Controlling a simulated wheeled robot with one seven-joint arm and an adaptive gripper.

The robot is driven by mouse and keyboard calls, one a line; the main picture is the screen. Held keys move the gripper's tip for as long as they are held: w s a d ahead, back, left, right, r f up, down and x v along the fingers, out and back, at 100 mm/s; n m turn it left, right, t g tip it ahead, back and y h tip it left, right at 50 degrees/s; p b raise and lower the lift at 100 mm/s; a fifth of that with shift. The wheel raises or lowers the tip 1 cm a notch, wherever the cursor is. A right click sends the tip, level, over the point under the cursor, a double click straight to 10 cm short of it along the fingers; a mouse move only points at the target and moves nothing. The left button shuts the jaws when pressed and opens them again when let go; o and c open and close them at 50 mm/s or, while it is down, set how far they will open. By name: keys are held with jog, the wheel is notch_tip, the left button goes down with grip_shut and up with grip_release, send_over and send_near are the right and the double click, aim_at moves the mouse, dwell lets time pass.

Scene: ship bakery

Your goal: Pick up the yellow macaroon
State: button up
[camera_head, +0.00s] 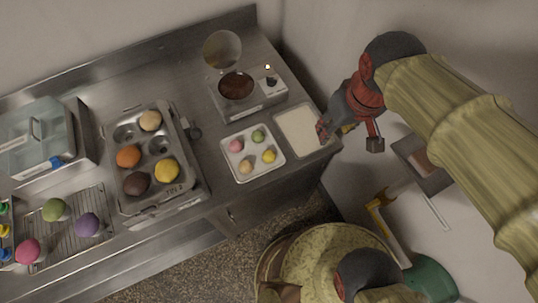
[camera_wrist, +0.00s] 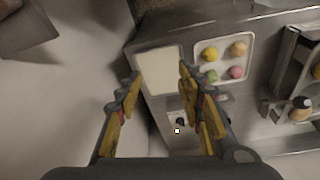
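The yellow macaroon (camera_head: 268,156) lies in the lower right of a small white tray (camera_head: 233,172) on the steel counter. Pink (camera_head: 236,145), green (camera_head: 258,136) and peach (camera_head: 246,167) macaroons share the tray. In the wrist view the yellow macaroon (camera_wrist: 211,54) shows at the upper right, beyond my right finger. My gripper (camera_head: 325,130) is right of the tray, by the counter's right end, apart from the macaroon. In the wrist view my gripper (camera_wrist: 160,82) is open, with nothing between its fingers.
A flat cream-coloured tray (camera_head: 297,128) lies between the macaroon tray and my gripper. A waffle iron (camera_head: 238,88) stands open behind. A muffin tin (camera_head: 158,205) with several round pastries is to the left. A wall bounds the right side.

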jog(key=w+a+f+n+g, duration=0.2)
jog(key=a+f+n, duration=0.1)
jog(key=a+f, duration=0.35)
jog(key=n+p, duration=0.5)
send_over(269, 153)
jog(key=d, duration=0.1)
jog(key=shift+h, duration=0.3)
notch_tip(269, 153, down, 6)
jog(key=shift+s+d+f, duration=0.1)
jog(key=shift+s+f, duration=0.05)
jog(key=shift+f, duration=0.05)
jog(key=shift+a+f+n+p, duration=0.25)
jog(key=shift+f+n+p, duration=0.05)
jog(key=shift+n, duration=0.1)
notch_tip(269, 153, down, 2)
jog(key=shift+f+b, duration=0.25)
jog(key=shift+b, duration=0.05)
jog(key=shift+w+a+f+b, duration=0.1)
jog(key=shift+a+f+b, duration=0.2)
jog(key=shift+f, duration=1.1)
jog(key=shift+w+a+f+b, duration=0.1)
jog(key=shift+f+b, duration=0.25)
jog(key=shift+f, duration=1)
jog(key=shift+c, duration=0.6)
jog(key=c, duration=0.3)
